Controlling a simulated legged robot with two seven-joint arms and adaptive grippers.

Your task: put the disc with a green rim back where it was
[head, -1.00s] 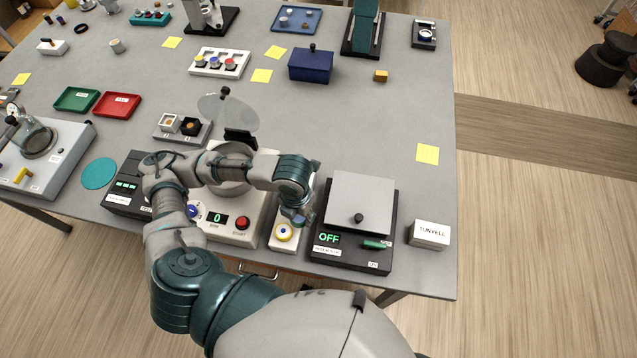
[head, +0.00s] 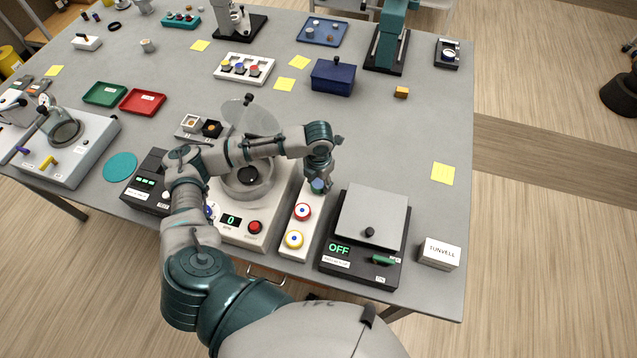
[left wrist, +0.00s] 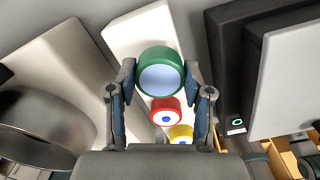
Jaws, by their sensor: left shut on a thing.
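My left gripper (head: 318,187) is shut on the disc with a green rim, which shows in the left wrist view (left wrist: 160,74) with a pale blue face between the two fingers. In the head view my gripper hides this disc. It is over the far part of a narrow white holder (head: 289,255). The disc looks larger than the others, so it seems held above the holder; the exact gap cannot be told. A red-rimmed disc (head: 303,211) and a yellow-rimmed disc (head: 293,239) sit in line on the holder's nearer part. My right gripper is not in view.
Left of the holder stands a white machine with a round bowl, an open clear lid and a red button (head: 255,227). Right of it is a black device with a grey plate (head: 374,217). A white box (head: 440,253) stands at the right.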

